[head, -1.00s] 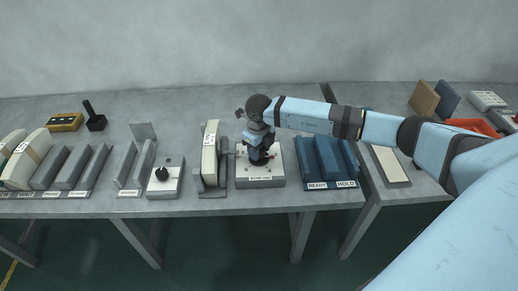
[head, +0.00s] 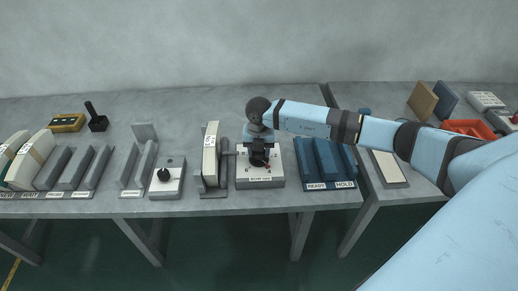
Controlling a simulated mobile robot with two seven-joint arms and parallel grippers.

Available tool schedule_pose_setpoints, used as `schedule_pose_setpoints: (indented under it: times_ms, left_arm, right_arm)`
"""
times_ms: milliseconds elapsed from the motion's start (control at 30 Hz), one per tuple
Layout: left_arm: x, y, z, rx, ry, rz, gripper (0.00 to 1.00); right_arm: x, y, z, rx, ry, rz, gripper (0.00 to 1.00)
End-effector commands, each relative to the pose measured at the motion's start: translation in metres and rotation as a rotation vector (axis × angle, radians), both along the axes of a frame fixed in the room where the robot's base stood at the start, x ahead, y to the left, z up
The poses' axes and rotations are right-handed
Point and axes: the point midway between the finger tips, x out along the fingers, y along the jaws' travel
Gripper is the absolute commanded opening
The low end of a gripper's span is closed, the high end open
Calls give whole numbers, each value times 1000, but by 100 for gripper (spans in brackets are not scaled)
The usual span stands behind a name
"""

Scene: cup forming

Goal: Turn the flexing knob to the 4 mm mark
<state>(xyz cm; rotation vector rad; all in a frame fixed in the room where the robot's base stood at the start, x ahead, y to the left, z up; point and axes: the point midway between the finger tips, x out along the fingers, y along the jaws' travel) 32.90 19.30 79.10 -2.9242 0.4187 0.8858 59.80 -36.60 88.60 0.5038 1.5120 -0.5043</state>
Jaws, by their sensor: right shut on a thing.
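A white control box (head: 262,182) with a dial face and a label on its front edge stands near the middle of the bench. My right gripper (head: 260,163) points down over this box and is shut on its knob. The knob is mostly hidden behind the fingers, and a small red part shows beside them. The marks on the dial are too small to read. A second, smaller white box with a black knob (head: 164,175) stands further left. I cannot read which box is the flexing one. My left gripper is not in view.
A grey holder with a cream block (head: 210,155) stands close left of the box. A blue rack (head: 326,160) labelled READY and HOLD stands close right. Grey slotted racks (head: 75,168) fill the left side. A yellow item (head: 68,122) lies behind. The bench's back middle is clear.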

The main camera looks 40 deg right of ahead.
Motion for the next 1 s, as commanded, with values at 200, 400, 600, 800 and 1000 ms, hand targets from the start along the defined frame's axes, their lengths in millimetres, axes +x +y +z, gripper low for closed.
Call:
schedule_pose_setpoints:
  times_ms: [200, 400, 600, 800, 1000]
  left_arm:
    - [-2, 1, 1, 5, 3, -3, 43]
    - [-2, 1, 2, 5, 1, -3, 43]
    - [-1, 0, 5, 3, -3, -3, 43]
    - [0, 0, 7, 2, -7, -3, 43]
    - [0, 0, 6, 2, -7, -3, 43]
  right_arm:
    - [1, -1, 2, 0, -1, -107, 20]
    - [1, -1, 1, 0, -1, -157, 20]
    - [1, -1, 1, 0, -1, -170, 20]
    - [1, -1, 1, -1, -2, -170, 20]
    - [1, 0, 1, -1, -2, -169, 69]
